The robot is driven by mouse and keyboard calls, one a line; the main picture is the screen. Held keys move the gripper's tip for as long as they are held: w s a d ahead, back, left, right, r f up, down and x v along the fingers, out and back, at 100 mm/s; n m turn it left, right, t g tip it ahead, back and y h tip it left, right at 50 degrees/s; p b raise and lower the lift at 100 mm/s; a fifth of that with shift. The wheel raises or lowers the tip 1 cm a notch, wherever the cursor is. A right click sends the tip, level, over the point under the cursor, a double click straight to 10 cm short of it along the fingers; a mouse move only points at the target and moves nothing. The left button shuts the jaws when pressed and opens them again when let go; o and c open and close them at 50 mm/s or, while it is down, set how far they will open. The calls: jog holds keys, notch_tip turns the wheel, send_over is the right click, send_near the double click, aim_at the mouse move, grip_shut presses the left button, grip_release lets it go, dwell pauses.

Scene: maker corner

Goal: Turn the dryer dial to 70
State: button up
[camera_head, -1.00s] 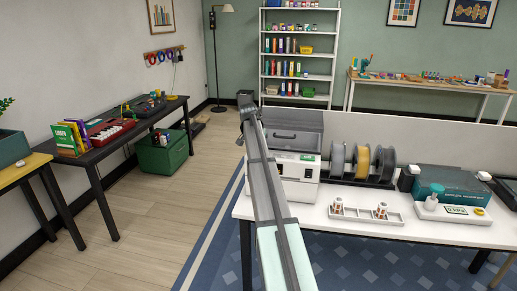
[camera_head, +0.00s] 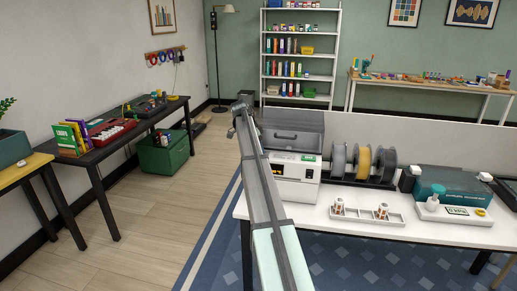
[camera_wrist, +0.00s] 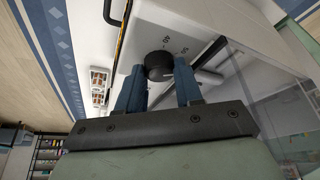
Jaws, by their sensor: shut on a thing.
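The dryer (camera_head: 299,190) is a white box with a grey lid (camera_head: 297,140) and a small lit display, at the left end of the white table. In the head view my arm crosses in front of it and hides its dial and my gripper. In the wrist view the black round dial (camera_wrist: 157,66) sits on the dryer's white face (camera_wrist: 185,22).
On the white table (camera_head: 400,228), a spool rack (camera_head: 362,160) stands right of the dryer. A tray with small copper-coloured spools (camera_head: 368,219) lies in front. A teal machine (camera_head: 445,187) and a scale with a bottle stand farther right.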

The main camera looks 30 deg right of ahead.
dwell(0.5)
jog(key=o, duration=1)
jog(key=v, duration=1.3)
jog(key=shift+w+r, duration=0.15)
jog(key=shift+r, duration=0.25)
